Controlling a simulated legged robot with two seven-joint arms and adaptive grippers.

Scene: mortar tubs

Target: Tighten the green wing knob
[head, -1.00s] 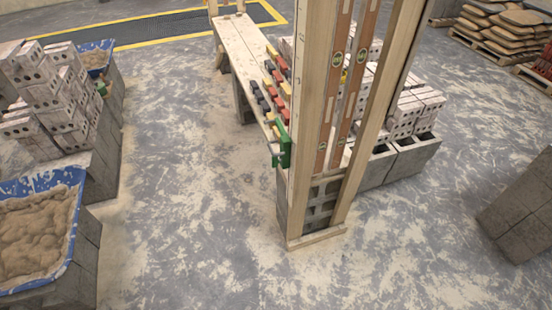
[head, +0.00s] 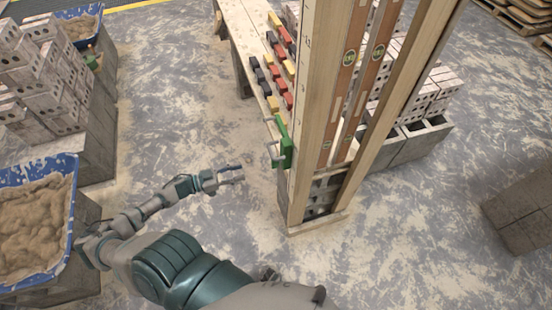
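A green clamp-like fixture (head: 284,142) is mounted on the left side of the upright timber post, and a small light-coloured handle (head: 271,152) sticks out from its left side. I cannot make out the wing shape of the knob at this size. My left gripper (head: 238,173) is to the left of the fixture and slightly lower in the head view, apart from it. Its fingers look spread, with nothing between them. My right gripper is not in view.
The tall timber frame (head: 318,100) holds two spirit levels. A plank bench (head: 240,45) with coloured blocks stands behind. A blue-rimmed mortar tub (head: 72,200) and stacked bricks (head: 40,85) are at left. Concrete blocks (head: 405,150) stand right of the frame. Floor between is clear.

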